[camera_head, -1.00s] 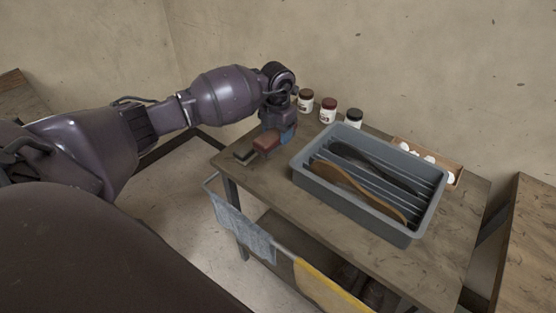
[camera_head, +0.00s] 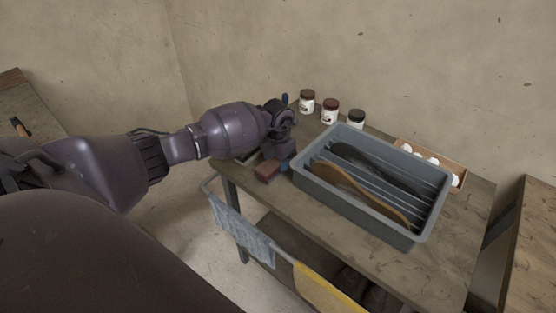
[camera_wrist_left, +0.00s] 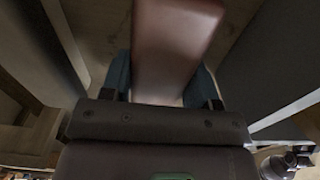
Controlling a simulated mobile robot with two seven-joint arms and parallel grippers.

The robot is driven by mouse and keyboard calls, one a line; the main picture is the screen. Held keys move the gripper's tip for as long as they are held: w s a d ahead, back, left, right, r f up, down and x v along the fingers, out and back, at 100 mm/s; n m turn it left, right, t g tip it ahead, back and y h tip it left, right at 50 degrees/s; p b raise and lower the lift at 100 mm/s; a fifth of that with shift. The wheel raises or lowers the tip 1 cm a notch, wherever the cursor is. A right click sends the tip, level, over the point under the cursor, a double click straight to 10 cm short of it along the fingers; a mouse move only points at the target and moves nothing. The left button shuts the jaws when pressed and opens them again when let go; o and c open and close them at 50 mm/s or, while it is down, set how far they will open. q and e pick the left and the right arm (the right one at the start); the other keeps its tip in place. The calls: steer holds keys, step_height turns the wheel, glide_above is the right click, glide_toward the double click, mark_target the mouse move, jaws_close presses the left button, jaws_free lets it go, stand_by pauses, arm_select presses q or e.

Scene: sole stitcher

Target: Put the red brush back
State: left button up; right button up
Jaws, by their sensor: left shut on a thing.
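The red brush (camera_head: 267,172) shows as a small red-brown block at the left end of the worktable (camera_head: 290,197). My left gripper (camera_head: 280,166) is shut on it, close above the tabletop or at it; I cannot tell whether the brush touches the table. In the left wrist view the red brush (camera_wrist_left: 175,45) lies between the two blue fingers (camera_wrist_left: 160,85) and reaches away from the gripper. Its bristles are not clear. My right gripper is not in view.
A grey ribbed tray (camera_head: 300,180) with a tan sole and dark soles stands right of the gripper. Jars (camera_head: 330,110) and a cardboard box (camera_head: 430,155) line the back. Grey cloth (camera_head: 240,232) and yellow cloth (camera_head: 322,290) hang in front. The front table strip is clear.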

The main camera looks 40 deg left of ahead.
arm_select(q)
steer(key=shift+f, duration=0.15)
steer(key=o, duration=0.9)
step_height(320, 180, up, 12)
steer(key=shift+r+p, duration=0.25)
steer(key=shift+p, duration=0.55)
